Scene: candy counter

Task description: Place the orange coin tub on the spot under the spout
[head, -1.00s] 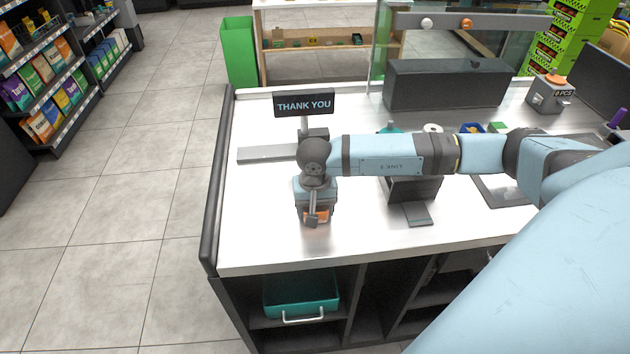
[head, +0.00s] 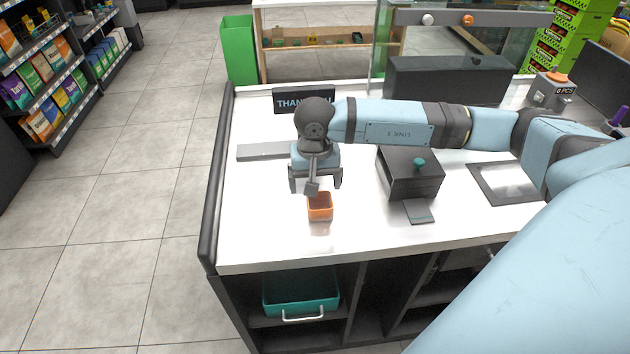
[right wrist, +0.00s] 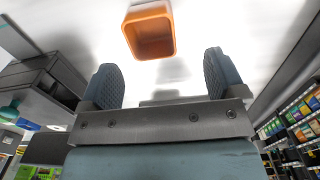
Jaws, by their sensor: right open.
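The orange coin tub (head: 320,207) stands upright and open-topped on the white counter, near its front left part. In the right wrist view the tub (right wrist: 150,35) lies beyond the fingertips, apart from them, and looks empty. My right gripper (head: 315,182) is open and empty, just behind and above the tub. Its two fingers show spread apart in the right wrist view (right wrist: 162,75). A dark box with a teal knob (head: 410,178) stands to the right, with a small grey plate (head: 419,211) at its front. No spout is clearly visible. My left gripper is out of view.
A THANK YOU sign (head: 289,99) and a flat grey bar (head: 265,151) are behind the gripper. A grey panel (head: 507,182) lies at the right. A teal bin (head: 300,292) sits on the shelf below. Counter around the tub is clear.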

